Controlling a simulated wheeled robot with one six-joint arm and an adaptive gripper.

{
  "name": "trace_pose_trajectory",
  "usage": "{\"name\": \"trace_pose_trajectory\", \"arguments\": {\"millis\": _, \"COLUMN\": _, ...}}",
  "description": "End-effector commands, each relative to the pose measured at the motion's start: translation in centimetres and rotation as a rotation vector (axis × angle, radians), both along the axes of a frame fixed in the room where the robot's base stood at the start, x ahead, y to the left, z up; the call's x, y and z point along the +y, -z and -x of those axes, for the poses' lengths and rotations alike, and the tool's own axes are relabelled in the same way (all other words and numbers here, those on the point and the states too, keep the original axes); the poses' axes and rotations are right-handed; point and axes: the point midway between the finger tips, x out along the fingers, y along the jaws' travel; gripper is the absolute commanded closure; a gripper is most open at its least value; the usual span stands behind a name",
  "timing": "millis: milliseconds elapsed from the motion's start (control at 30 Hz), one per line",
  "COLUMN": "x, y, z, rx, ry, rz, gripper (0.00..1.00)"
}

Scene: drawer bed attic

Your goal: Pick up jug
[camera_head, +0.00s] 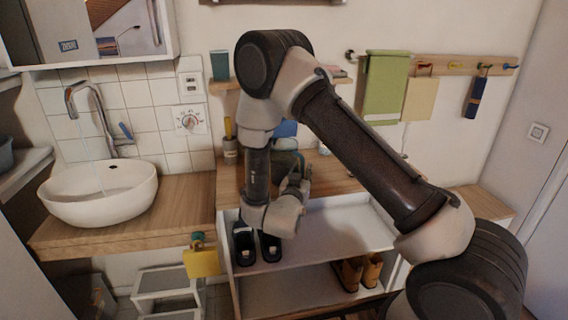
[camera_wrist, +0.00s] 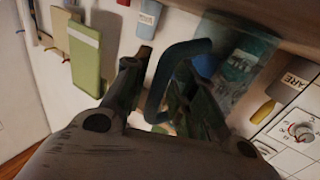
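The jug (camera_head: 287,146) appears as a dark teal shape on the wooden counter, partly hidden behind my wrist in the head view. In the wrist view a dark blue-teal loop, which looks like the jug's handle (camera_wrist: 158,88), stands between my fingers. I see no clear contact. In the head view my gripper (camera_head: 294,178) is low over the counter, close in front of the jug.
A white basin (camera_head: 98,192) stands at left. A small wall shelf (camera_head: 235,86) hangs above the counter. A green towel (camera_head: 385,87) hangs from a hook rail at right. Dark shoes (camera_head: 257,246) and brown boots (camera_head: 357,271) sit in the open shelves below.

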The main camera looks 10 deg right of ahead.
Motion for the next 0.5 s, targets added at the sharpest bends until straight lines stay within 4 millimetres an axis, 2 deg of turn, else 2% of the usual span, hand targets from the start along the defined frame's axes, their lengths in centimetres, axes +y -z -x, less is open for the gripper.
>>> {"name": "trace_pose_trajectory", "arguments": {"millis": 100, "x": 0.02, "y": 0.01, "z": 0.02, "rx": 0.0, "ry": 0.0, "rz": 0.0, "gripper": 0.75}}
{"name": "trace_pose_trajectory", "arguments": {"millis": 233, "x": 0.03, "y": 0.01, "z": 0.03, "rx": 0.0, "ry": 0.0, "rz": 0.0, "gripper": 0.99}}
{"name": "trace_pose_trajectory", "arguments": {"millis": 500, "x": 0.04, "y": 0.0, "z": 0.04, "rx": 0.0, "ry": 0.0, "rz": -0.001, "gripper": 1.0}}
